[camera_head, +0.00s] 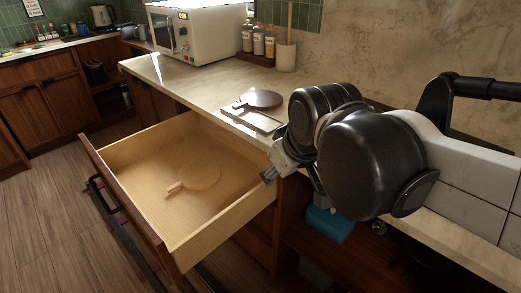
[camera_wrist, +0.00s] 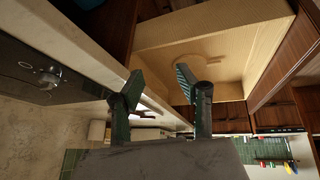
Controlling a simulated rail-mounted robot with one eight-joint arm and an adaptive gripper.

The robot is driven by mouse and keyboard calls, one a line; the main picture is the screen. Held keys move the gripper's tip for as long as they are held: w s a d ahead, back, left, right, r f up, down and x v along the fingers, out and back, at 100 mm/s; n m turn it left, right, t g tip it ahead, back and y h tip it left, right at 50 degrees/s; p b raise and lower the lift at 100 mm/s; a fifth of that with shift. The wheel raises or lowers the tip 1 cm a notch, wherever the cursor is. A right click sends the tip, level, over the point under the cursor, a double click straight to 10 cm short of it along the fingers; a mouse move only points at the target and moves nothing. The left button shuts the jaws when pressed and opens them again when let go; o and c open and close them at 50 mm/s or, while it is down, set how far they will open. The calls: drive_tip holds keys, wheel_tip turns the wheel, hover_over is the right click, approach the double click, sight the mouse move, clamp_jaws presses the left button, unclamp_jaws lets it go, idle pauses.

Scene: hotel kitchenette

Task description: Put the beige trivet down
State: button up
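The beige trivet (camera_head: 201,177), a flat round piece with a short handle, lies in the open wooden drawer (camera_head: 122,152), its colour close to the drawer floor. In the wrist view the trivet (camera_wrist: 190,49) shows faintly beyond the fingertips, with its handle to the right. My gripper (camera_head: 270,174) is above the drawer's right side near the counter edge, apart from the trivet. In the wrist view my gripper (camera_wrist: 158,82) has its two fingers spread with nothing between them.
A dark brown round piece with a handle (camera_head: 262,98) rests on a pale board (camera_head: 250,117) on the counter. A white microwave (camera_head: 212,35), several jars (camera_head: 258,42) and a utensil crock (camera_head: 286,56) stand behind. The drawer floor around the trivet is clear.

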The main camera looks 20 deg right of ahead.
drive_tip(key=s+d+f+m+t, duration=0.1)
drive_tip(key=s+d+f+m, duration=0.1)
drive_tip(key=s, duration=0.3)
drive_tip(key=shift+f+m, duration=0.5)
drive_tip(key=shift+m, duration=0.2)
